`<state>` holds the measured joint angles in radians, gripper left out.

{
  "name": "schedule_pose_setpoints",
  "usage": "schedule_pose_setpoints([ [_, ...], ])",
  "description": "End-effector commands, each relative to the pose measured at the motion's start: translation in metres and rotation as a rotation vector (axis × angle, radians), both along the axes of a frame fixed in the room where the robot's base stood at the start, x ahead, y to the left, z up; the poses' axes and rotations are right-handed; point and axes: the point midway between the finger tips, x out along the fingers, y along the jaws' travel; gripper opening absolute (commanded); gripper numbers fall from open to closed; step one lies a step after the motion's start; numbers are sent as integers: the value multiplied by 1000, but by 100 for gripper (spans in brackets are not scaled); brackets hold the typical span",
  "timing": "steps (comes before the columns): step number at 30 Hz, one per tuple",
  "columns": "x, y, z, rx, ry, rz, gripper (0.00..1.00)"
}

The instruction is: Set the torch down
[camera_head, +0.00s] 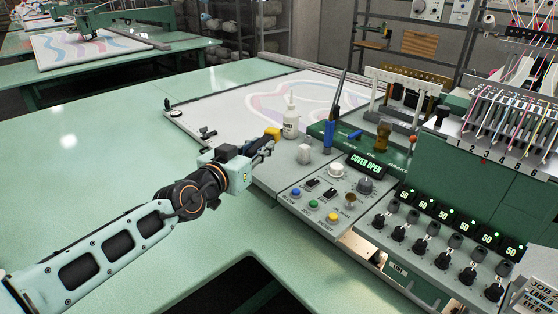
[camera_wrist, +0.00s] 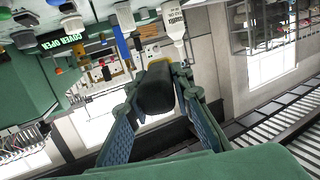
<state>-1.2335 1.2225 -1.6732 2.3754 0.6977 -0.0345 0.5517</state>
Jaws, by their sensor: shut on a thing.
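The torch shows in the wrist view as a short, thick black body (camera_wrist: 154,91) with a bit of yellow behind its top end. My gripper (camera_wrist: 156,88) has a finger on each side of it and is shut on it. In the head view my gripper (camera_head: 262,148) is near the left edge of the grey control panel, and the torch's yellow end (camera_head: 272,133) shows at its tip. The fingers hide part of the torch. I cannot tell its exact height above the surface.
A white bottle (camera_head: 290,122) stands just beyond my gripper, with a blue tool (camera_head: 328,135) to its right. The control panel (camera_head: 310,180) carries knobs and coloured buttons near my gripper. The green table (camera_head: 110,150) is wide and clear on the left.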

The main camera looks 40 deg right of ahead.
Motion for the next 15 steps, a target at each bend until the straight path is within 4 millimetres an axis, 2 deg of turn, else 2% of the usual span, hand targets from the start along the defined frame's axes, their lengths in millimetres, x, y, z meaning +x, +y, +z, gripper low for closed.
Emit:
schedule_pose_setpoints([
  [1,4,-10,-5,4,-1,-4,0],
  [9,29,-50,-25,1,-2,-3,0],
  [15,44,-74,-58,-2,2,-2,0],
])
